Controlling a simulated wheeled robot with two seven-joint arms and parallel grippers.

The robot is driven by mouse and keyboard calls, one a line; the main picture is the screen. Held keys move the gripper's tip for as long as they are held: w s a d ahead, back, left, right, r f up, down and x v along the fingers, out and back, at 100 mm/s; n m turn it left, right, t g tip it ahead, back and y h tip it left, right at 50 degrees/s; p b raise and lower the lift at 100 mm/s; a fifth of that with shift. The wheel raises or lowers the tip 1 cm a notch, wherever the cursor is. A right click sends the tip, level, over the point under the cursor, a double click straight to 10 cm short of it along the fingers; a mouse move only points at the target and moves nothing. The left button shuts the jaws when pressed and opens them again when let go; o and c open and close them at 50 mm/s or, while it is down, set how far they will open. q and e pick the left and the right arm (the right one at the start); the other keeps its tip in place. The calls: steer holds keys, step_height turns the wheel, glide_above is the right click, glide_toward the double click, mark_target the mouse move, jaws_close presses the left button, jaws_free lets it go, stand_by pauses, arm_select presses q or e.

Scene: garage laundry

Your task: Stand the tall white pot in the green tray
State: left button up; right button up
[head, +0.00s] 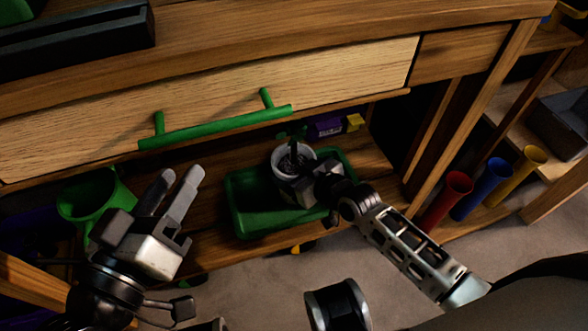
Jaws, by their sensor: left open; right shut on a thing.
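The tall white pot (281,166) shows on the low wooden shelf under the drawer, with dark contents in its mouth and a bit of green above it. My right gripper (306,177) is shut on the pot at its right side and hides part of it. The pot is over the green tray (250,222); I cannot tell whether its base touches the tray floor. The tray's left part is empty. My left gripper (178,188) is open and empty, left of the tray and in front of the shelf.
A green container (85,198) stands at the shelf's left. Purple (326,126) and yellow (355,121) items lie behind the tray. A drawer with a green handle (215,127) overhangs the shelf. Red (446,198), blue (483,188) and yellow (518,174) tubes stand at right.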

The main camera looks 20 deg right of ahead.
steer(key=shift+f, duration=0.1)
steer(key=o, duration=1.3)
arm_select(q)
steer(key=shift+r, duration=0.1)
arm_select(e)
steer(key=shift+s+d+r, duration=0.1)
steer(key=shift+s+r, duration=0.05)
steer(key=shift+r, duration=0.1)
arm_select(q)
steer(key=p, duration=0.1)
steer(key=f+g+y+p, duration=0.1)
steer(key=p, duration=0.1)
steer(key=a+f+m+y+p, duration=0.1)
steer(key=p, duration=0.1)
steer(key=shift+s+f+g, duration=0.2)
steer(key=shift+s+g, duration=0.1)
arm_select(e)
steer(key=v, duration=1.1)
steer(key=shift+s, duration=0.25)
